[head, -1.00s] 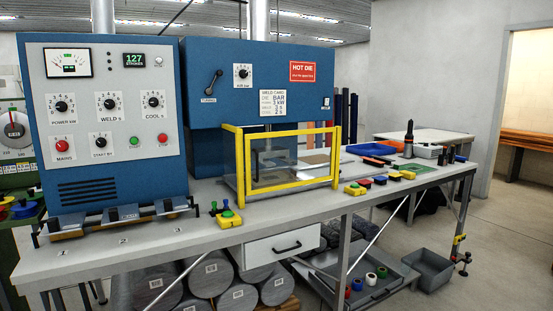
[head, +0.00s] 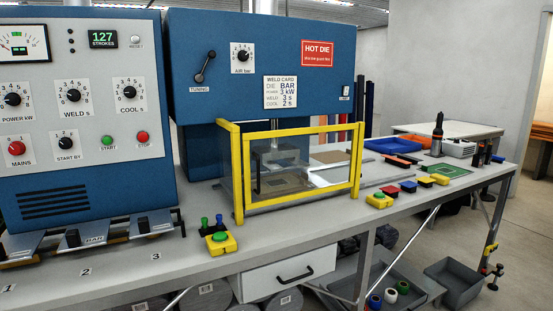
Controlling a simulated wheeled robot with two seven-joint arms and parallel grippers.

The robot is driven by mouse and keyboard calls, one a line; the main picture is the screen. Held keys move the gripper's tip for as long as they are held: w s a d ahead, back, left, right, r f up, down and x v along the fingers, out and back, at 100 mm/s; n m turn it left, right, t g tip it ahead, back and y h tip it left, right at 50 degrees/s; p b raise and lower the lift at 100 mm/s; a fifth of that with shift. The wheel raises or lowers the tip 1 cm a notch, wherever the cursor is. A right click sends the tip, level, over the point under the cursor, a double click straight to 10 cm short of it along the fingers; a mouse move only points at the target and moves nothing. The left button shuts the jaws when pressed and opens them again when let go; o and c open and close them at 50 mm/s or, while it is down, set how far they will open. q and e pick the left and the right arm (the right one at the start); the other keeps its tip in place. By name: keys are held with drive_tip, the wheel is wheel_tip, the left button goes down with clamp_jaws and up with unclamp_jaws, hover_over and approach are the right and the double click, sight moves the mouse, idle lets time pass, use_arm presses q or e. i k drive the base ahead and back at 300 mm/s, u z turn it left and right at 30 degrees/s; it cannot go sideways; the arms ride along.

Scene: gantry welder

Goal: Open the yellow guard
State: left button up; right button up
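The yellow guard (head: 304,127) is a yellow frame with clear panels on the bench, in front of the blue press. Its front frame stands upright and looks closed, with a metal plate and die parts (head: 278,180) visible through the clear panel. A yellow side rail runs back along its left top edge. Neither of my grippers shows in the head view.
A yellow box with a green button (head: 220,241) sits left of the guard. A drawer (head: 290,278) is under the bench top (head: 330,213). The blue control cabinet (head: 80,120) stands at left.

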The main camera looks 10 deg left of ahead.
sight(247, 137)
drive_tip(key=u, duration=0.55)
drive_tip(key=i, duration=0.8)
drive_tip(key=u, duration=0.75)
